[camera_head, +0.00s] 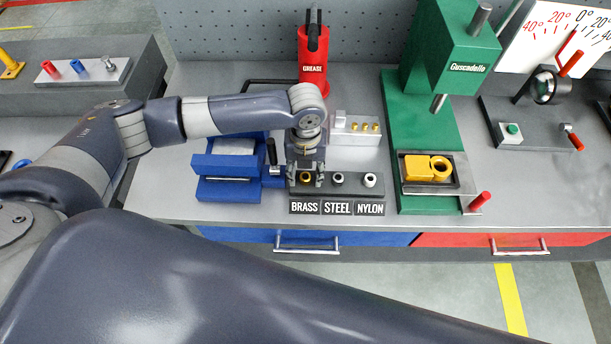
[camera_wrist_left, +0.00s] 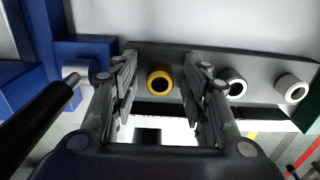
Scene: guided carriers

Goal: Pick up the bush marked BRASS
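The brass bush (camera_head: 305,177) is a small yellow ring in a grey rack (camera_head: 353,189), above the BRASS label (camera_head: 304,207). The steel bush (camera_head: 337,178) and the nylon bush (camera_head: 370,180) sit to its right in the same rack. My left gripper (camera_head: 305,181) is over the brass bush, pointing down. In the left wrist view its fingers (camera_wrist_left: 160,95) are open, with the yellow brass bush (camera_wrist_left: 159,80) showing between them, apart from both fingers. My right gripper is not in view.
A blue vise (camera_head: 228,168) with a dark handle stands close left of the rack. A red grease can (camera_head: 313,60) and a grey block with brass pins (camera_head: 356,127) are behind. A green press (camera_head: 428,120) stands to the right.

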